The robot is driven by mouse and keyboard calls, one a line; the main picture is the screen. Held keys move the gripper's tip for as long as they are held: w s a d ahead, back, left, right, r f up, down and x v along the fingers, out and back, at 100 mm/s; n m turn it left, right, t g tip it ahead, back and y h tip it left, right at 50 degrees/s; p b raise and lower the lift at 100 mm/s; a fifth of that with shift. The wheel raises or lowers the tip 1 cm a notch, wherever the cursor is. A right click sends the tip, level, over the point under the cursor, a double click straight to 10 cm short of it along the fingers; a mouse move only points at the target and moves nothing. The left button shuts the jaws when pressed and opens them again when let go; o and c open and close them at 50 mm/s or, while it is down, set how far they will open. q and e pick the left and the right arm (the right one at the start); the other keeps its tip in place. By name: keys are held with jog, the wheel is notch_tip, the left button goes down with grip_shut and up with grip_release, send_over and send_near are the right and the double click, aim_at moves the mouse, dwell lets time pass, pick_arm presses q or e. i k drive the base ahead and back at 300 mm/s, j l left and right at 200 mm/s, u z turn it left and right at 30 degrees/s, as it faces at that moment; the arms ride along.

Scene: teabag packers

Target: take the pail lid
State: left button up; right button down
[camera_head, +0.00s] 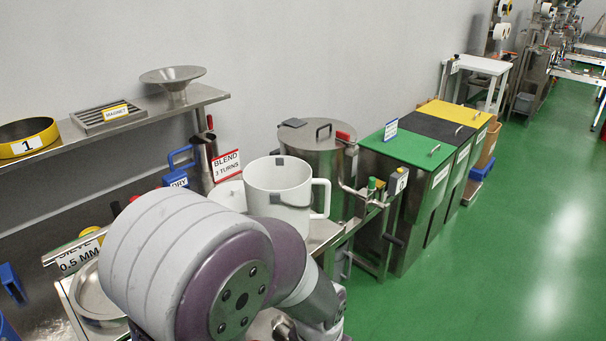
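A white pail (292,201) with a side handle stands at the right end of the steel bench, partly hidden by my arm. A white round-edged piece (230,190) shows just left of it; my arm covers much of it, and I cannot tell whether it is the pail lid. Behind the pail stands a steel drum with a flat steel lid (304,136) that has a bar handle on top. One of my arms fills the lower middle of the view. I cannot make out the fingers of either gripper.
A shelf holds a yellow-rimmed sieve (40,127), a magnet grate (108,117) and a steel funnel (174,76). A steel pan (90,308) sits at lower left. Bins with green (409,148), black and yellow lids stand right of the drum. The green floor (500,240) at right is clear.

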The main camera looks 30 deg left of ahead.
aim_at(231, 194)
jog(key=i+u, duration=0.2)
jog(key=i, duration=0.2)
jog(key=i+l+u, duration=0.25)
jog(key=i, duration=0.2)
jog(key=i+l+u, duration=0.2)
jog(key=i, duration=0.2)
jog(key=i+l+u, duration=0.2)
jog(key=i, duration=0.2)
